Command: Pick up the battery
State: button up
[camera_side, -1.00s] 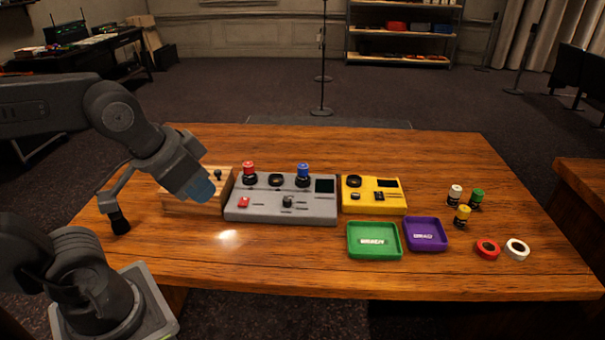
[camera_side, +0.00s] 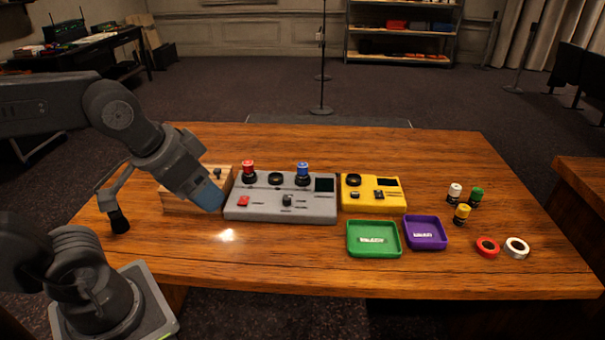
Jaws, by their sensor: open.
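My gripper (camera_side: 210,197), with a blue end, hangs tilted at the left of the desk. It is in front of the wooden block (camera_side: 188,207) and beside the left end of the grey mixing panel (camera_side: 250,212). The jaws are too small to make out in detail, and I see nothing held at the blue end. No thing can be told for sure as the battery. Small dark cylinders with a white top (camera_side: 455,194), a green top (camera_side: 475,198) and a yellow top (camera_side: 462,215) stand upright at the right.
The grey panel bears a red-topped (camera_side: 248,168) and a blue-topped (camera_side: 303,172) piece. A yellow panel (camera_side: 390,205) is beside it. Green (camera_side: 351,252) and purple (camera_side: 408,243) trays, plus red (camera_side: 487,247) and white (camera_side: 517,247) rings, lie nearer.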

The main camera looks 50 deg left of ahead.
jog(key=w+a+r+m+g+y, duration=0.1)
jog(key=w+a+r+m, duration=0.2)
jog(key=w+m, duration=0.6)
jog(key=m+g+y, duration=0.3)
jog(key=m, duration=1)
send_over(303, 164)
jog(key=s+d, duration=0.2)
jog(key=d, duration=0.2)
notch_tip(303, 164, down, 12)
jog(key=shift+m, duration=0.3)
jog(key=x, duration=0.8)
jog(key=shift+w+d, duration=0.15)
jog(key=shift+w, duration=0.15)
jog(key=shift+x, duration=3.1)
jog(key=shift+s, duration=0.15)
jog(key=c, duration=1.1)
jog(key=shift+r, duration=0.15)
